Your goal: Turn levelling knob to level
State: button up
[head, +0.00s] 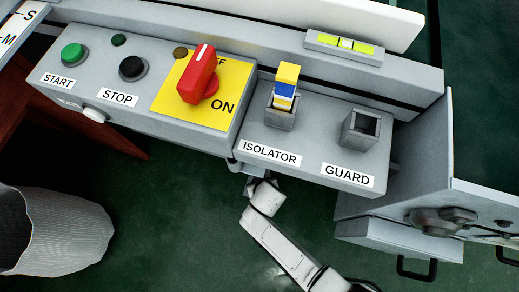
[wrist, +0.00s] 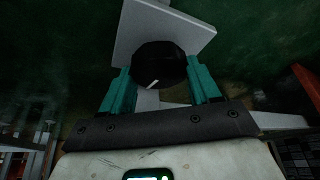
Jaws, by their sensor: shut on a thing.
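In the wrist view a dark round levelling knob (wrist: 158,62) with a short white mark on its near edge sits in front of a pale grey plate (wrist: 190,27). The two teal fingers of my gripper (wrist: 160,76) are on either side of the knob and shut on it. In the head view my arm passes under the front edge of the control panel, and the gripper and knob are hidden there. A spirit level (head: 344,44) with a yellow-green vial lies on the grey ledge at the back. A pale patch shows near the vial's middle.
The grey panel carries a green START button (head: 74,54), a black STOP button (head: 133,68), a red switch (head: 197,75), an ISOLATOR socket (head: 281,116) with a yellow-and-blue piece, and an empty GUARD socket (head: 361,130). A grey bin (head: 52,233) stands lower left. Green floor is clear between.

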jog(key=shift+n+y+p, duration=0.3)
jog(key=shift+n+p, duration=0.25)
jog(key=shift+n, duration=0.45)
jog(key=o, duration=1.1)
jog(key=shift+c, duration=0.2)
jog(key=p+v, duration=0.6)
jog(key=v, duration=0.4)
jog(key=shift+r, duration=0.35)
